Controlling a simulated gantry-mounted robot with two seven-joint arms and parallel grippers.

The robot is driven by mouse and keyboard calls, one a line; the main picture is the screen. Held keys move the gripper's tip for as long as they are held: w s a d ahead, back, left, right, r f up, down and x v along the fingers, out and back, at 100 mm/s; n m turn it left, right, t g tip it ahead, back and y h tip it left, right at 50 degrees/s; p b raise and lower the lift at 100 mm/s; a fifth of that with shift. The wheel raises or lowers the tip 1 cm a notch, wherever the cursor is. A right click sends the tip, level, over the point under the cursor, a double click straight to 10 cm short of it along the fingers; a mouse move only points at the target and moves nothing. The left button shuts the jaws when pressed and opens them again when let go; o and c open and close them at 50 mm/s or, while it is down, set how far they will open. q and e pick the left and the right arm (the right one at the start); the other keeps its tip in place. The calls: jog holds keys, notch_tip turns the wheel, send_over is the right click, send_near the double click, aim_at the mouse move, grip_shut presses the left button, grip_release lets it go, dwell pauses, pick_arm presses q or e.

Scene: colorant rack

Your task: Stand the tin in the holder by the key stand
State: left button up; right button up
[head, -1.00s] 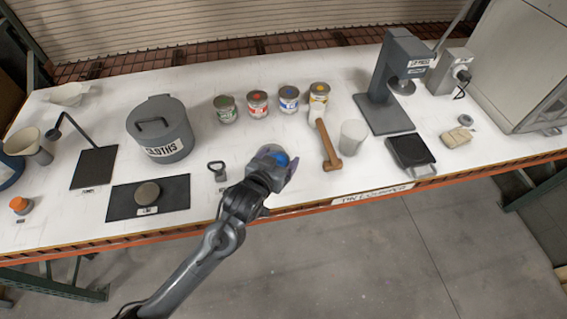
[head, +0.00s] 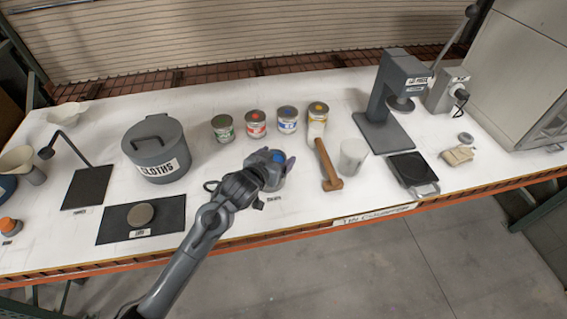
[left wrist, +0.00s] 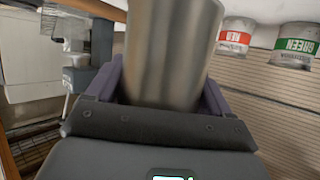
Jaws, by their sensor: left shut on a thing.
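My left gripper (head: 275,168) is shut on the tin (head: 279,157), a silvery cylinder with blue on top, above the front middle of the table. In the left wrist view the plain metal side of the tin (left wrist: 170,50) shows between the fingers. A label (head: 270,197) lies on the table in front of the tin. The holder cannot be made out; my gripper and arm may hide it. My right gripper is out of view.
Several paint cans (head: 255,124) stand in a row behind. A wooden-handled mallet or brush (head: 326,165) and a white cup (head: 352,157) are to the right. The grey CLOTHS pot (head: 157,150) and a black mat (head: 165,221) are left. The table's front edge is close.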

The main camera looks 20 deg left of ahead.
pick_arm(q)
jog(key=shift+w+a+f+b, duration=0.15)
jog(key=shift+w+a+f, duration=0.3)
jog(key=shift+f, duration=0.55)
jog(key=shift+w+a+f+b, duration=0.15)
jog(key=shift+w+a+f, duration=0.3)
jog(key=shift+f, duration=0.5)
jog(key=shift+w+a+f+b, duration=0.15)
jog(key=shift+w+a+f, duration=0.3)
jog(key=shift+f, duration=0.7)
jog(key=shift+f, duration=0.15)
jog(key=o, duration=1.1)
